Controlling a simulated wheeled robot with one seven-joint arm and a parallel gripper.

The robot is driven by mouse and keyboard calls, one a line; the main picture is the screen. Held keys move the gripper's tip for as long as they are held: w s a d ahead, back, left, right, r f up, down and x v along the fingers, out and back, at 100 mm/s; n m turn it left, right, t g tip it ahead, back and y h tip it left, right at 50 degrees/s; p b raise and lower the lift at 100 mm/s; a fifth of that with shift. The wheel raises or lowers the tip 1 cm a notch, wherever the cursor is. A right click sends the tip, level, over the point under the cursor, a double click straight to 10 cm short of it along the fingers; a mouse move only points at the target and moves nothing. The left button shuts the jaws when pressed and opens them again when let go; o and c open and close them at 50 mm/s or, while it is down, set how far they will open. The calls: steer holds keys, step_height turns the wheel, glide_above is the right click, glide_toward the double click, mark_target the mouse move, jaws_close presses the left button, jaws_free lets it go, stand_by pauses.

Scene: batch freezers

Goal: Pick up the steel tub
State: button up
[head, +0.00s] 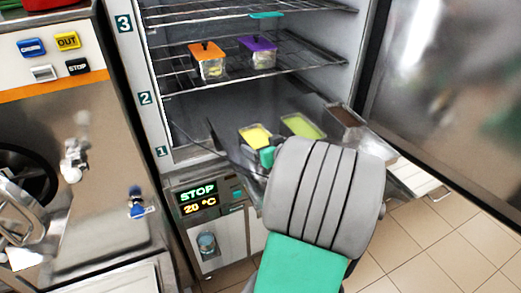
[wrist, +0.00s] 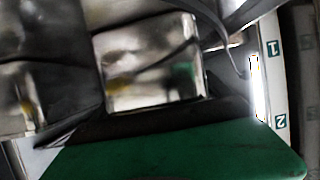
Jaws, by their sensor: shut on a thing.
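A steel tub with yellow contents (head: 256,136) is on the lowest level of the open freezer. The teal tip of my gripper (head: 267,157) is right at its near side, and my grey and green arm covers much of the space below. In the wrist view a shiny steel tub (wrist: 150,75) stands just past the green part of my gripper, which is shut on it. The exact contact of the fingertips is hidden. Steel tubs with light green contents (head: 303,126) and brown contents (head: 346,116) stand to the right of the yellow one.
A wire shelf above holds an orange-lidded tub (head: 208,62) and a purple-lidded tub (head: 259,54). The open freezer door (head: 450,90) bounds the right side. A steel machine (head: 70,170) stands close on the left. Tiled floor (head: 430,245) is clear at the lower right.

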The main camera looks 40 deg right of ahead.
steer(key=c, duration=1)
steer(key=shift+r, duration=0.15)
steer(key=shift+c, duration=0.8)
